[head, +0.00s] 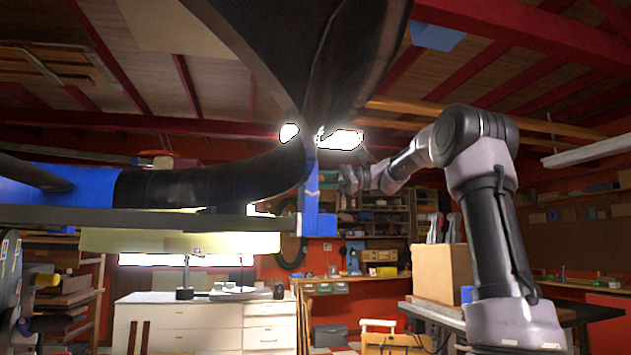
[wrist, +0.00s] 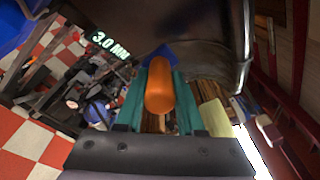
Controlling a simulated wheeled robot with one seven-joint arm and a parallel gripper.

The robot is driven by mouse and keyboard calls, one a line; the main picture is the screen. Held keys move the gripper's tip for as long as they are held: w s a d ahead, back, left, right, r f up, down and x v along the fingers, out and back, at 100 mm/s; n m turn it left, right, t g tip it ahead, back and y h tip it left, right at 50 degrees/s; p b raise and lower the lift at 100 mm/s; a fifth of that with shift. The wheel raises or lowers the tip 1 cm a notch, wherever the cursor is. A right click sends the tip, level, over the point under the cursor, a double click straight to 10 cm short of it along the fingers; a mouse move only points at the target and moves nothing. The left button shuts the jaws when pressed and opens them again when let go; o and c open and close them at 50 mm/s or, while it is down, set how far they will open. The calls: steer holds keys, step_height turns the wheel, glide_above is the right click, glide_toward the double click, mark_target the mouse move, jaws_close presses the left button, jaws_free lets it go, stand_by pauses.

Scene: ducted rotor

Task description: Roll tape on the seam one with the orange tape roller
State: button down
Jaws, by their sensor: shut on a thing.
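My gripper (wrist: 163,80) has teal fingers and is shut on the orange tape roller (wrist: 159,88), which sits between them in the wrist view. Beyond the roller are a small blue part and the dark ducted rotor body (wrist: 205,30). I cannot tell whether the roller touches it. In the head view the black duct (head: 215,182) curves up to a blue upright block (head: 312,200), and my gripper (head: 347,179) is just right of that block. The roller is too small to make out there. I cannot pick out seam one clearly in either view.
Green "3.0 MM" lettering (wrist: 110,45) shows left of the roller in the wrist view. A grey beam (head: 120,220) runs under the duct. A white cabinet (head: 205,325) stands below, and a cardboard box (head: 440,272) sits on a table at right behind my arm.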

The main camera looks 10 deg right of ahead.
steer(key=shift+s+d+r, duration=0.15)
steer(key=shift+s+d, duration=0.1)
steer(key=shift+s, duration=0.3)
steer(key=shift+s+d+r, duration=0.15)
steer(key=shift+s+d, duration=0.05)
steer(key=shift+s, duration=0.35)
steer(key=shift+s+d+r, duration=0.15)
steer(key=shift+s+d, duration=0.1)
steer(key=shift+s, duration=0.3)
stand_by(0.3)
steer(key=shift+w+a, duration=1.35)
steer(key=shift+w, duration=1.75)
steer(key=s+d, duration=0.3)
steer(key=s, duration=0.3)
